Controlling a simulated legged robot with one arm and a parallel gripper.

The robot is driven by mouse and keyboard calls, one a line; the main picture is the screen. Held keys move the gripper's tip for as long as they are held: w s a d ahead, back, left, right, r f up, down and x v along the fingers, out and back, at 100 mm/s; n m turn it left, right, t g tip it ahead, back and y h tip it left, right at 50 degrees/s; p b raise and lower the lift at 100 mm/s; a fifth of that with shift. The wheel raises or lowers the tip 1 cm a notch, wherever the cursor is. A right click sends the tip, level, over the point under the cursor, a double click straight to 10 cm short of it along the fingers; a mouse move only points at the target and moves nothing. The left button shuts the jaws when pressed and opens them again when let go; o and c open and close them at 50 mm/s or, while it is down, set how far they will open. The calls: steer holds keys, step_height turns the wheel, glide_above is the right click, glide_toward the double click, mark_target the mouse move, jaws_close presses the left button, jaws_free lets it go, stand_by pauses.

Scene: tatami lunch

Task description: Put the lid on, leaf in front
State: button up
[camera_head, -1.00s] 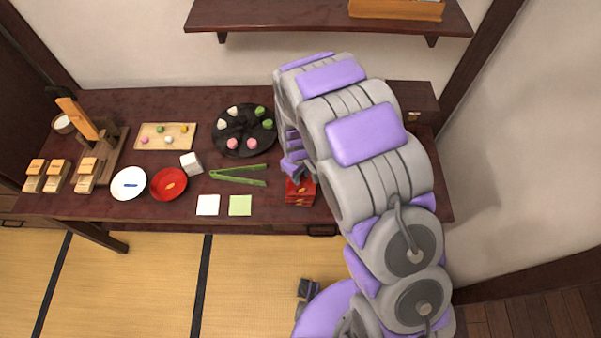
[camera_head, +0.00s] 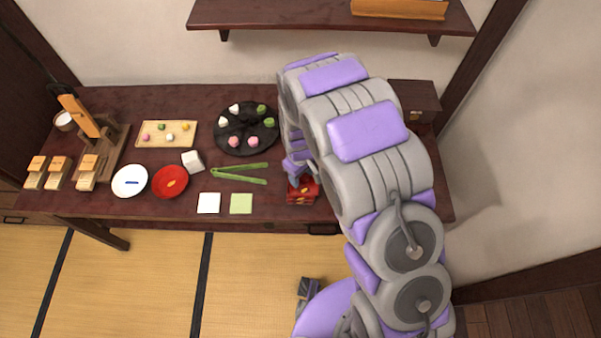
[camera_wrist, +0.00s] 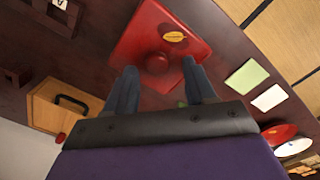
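The red lid (camera_wrist: 135,48) has a round red knob (camera_wrist: 156,62) in its middle and a yellow leaf mark (camera_wrist: 174,36) near one edge. The leaf lies on the side toward the table's front edge. In the head view the lid (camera_head: 311,187) sits on the stacked red box (camera_head: 300,198), looking slightly turned; the arm hides part of it. My gripper (camera_wrist: 160,76) is open, its two fingers apart over the lid with the knob between and just beyond them. I cannot tell from the wrist view how closely the lid fits.
Green tongs (camera_head: 240,179), a white card (camera_head: 208,203) and a green card (camera_head: 241,204) lie left of the box. A red plate (camera_head: 169,191) and a dark sweets tray (camera_head: 232,148) stand farther left. A wooden box with a black handle (camera_wrist: 48,112) is close by in the wrist view.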

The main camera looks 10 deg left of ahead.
mark_target(302, 177)
steer(key=shift+d+r, duration=0.1)
steer(key=shift+d, duration=0.15)
step_height(302, 177, up, 17)
steer(key=p, duration=0.2)
steer(key=shift+a+p, duration=0.3)
steer(key=shift+p, duration=0.05)
steer(key=shift+r, duration=0.1)
steer(key=s+d+r+m, duration=0.2)
steer(key=s+d+r, duration=0.15)
steer(key=d, duration=0.25)
steer(key=s+d+r+m+g, duration=0.1)
steer(key=s+d+r+m, duration=0.1)
steer(key=s+d+r, duration=0.3)
steer(key=s+d+r+m, duration=0.1)
steer(key=d+r+m, duration=0.15)
steer(key=d, duration=0.45)
steer(key=s+d+r+m, duration=0.2)
steer(key=s+d, duration=0.2)
steer(key=s, duration=0.4)
steer(key=s+d+r+m, duration=0.2)
steer(key=s+d+m, duration=0.1)
steer(key=s, duration=0.6)
steer(key=shift+d+g, duration=0.4)
steer(key=shift+d, duration=0.1)
